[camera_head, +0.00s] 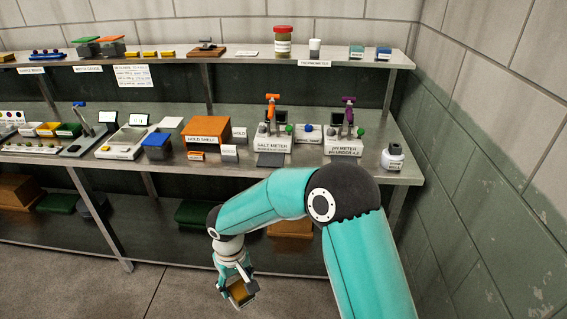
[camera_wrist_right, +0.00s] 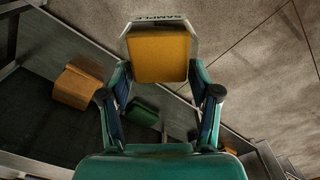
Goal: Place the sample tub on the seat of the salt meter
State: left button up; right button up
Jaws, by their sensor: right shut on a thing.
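The sample tub (camera_wrist_right: 160,60) is a pale, roughly square tub with yellow-orange contents and the word SAMPLE on its rim. My right gripper (camera_head: 238,289) is shut on this tub (camera_head: 239,293), low in front of the bench and above the floor. In the right wrist view the fingers (camera_wrist_right: 163,88) grip it from both sides. The salt meter (camera_head: 272,146) is a white unit with an orange arm on the middle shelf, behind and above my gripper. Its seat is too small to make out clearly. My left gripper is not in view.
The pH meter (camera_head: 344,149) with a purple arm stands right of the salt meter. A dark grey pad (camera_head: 270,160) lies before the salt meter. The orange mould shelf (camera_head: 206,131) is to its left.

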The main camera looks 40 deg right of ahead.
aim_at(271, 161)
jog(key=z, duration=0.8)
jog(key=i, duration=1)
jog(key=z, duration=0.1)
